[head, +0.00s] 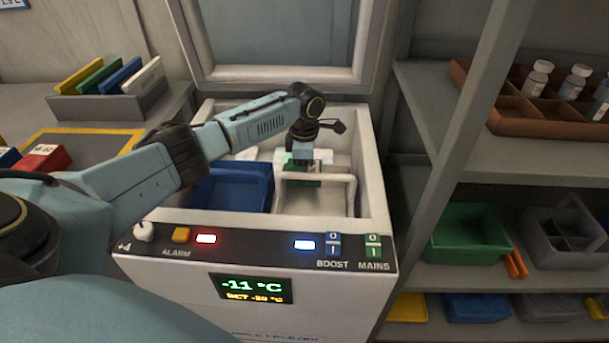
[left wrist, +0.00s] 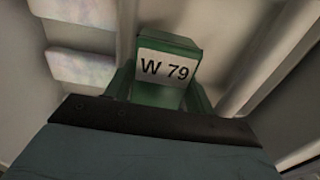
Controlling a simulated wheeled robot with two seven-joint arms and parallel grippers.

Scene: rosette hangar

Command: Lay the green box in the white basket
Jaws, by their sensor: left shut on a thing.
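The green box (left wrist: 166,97), with a white label reading W 79, fills the middle of the left wrist view. In the head view part of the green box (head: 300,176) shows under my left gripper (head: 302,162), inside the open chest freezer. My left gripper is shut on it. The white basket (head: 338,180) hangs in the freezer's right half, and its front rim shows in the head view. The box is at or within the basket's opening; I cannot tell whether it touches the bottom. My right gripper is not in view.
A blue basket (head: 232,188) sits left of the white one in the freezer. The freezer's raised lid (head: 275,35) stands behind. White frosty packs (left wrist: 84,68) lie beside the green box. A red box (head: 42,159) lies on the left bench. Shelves with bins (head: 470,232) stand at right.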

